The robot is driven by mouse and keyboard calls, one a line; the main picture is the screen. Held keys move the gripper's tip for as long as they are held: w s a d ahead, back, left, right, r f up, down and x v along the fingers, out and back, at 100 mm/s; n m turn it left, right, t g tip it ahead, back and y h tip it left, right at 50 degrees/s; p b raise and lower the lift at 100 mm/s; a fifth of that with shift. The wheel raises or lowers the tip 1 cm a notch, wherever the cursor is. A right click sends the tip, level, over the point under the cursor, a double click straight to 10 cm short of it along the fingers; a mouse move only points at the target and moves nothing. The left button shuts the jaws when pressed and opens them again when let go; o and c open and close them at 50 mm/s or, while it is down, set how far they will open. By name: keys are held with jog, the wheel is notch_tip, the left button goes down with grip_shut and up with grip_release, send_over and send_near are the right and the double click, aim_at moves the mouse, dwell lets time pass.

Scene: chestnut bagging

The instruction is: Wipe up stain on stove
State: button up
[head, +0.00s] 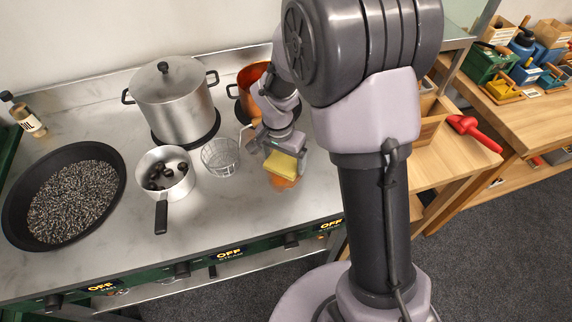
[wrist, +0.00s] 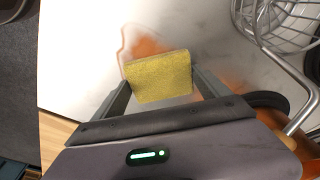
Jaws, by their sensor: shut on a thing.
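My gripper (wrist: 159,84) is shut on a yellow sponge (wrist: 158,76), which sits between its two fingers. In the head view my gripper (head: 280,158) holds the sponge (head: 285,166) low over the right part of the stove top (head: 215,225). The orange-brown stain (head: 283,182) shows at the sponge's front edge. I cannot tell whether the sponge touches the surface.
A wire basket (head: 221,157), a small pot of chestnuts (head: 180,187), a large lidded pot (head: 175,105) and a wide black pan (head: 22,205) stand to the left. A copper pot (head: 250,78) is behind my gripper. The stove's front edge is near, with free surface before the basket.

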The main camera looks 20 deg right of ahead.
aim_at(293, 190)
jog(key=shift+w+p, duration=0.35)
jog(key=shift+w, duration=1.7)
jog(key=shift+f+b, duration=0.2)
jog(key=shift+b, duration=0.1)
jog(key=shift+s+f+b, duration=0.2)
jog(key=shift+s+b, duration=0.9)
jog(key=shift+s, duration=1.6)
jog(key=shift+c, duration=1.2)
jog(key=shift+s+r+b, duration=0.2)
jog(key=shift+s+b, duration=0.3)
jog(key=shift+s, duration=1.25)
jog(key=shift+s+r+b, duration=0.15)
jog(key=shift+s+b, duration=0.35)
jog(key=shift+s, duration=1.2)
notch_tip(293, 190, up, 6)
jog(key=p, duration=0.4)
jog(key=shift+w, duration=0.1)
jog(key=shift+r+p, duration=0.1)
jog(key=shift+p, duration=0.2)
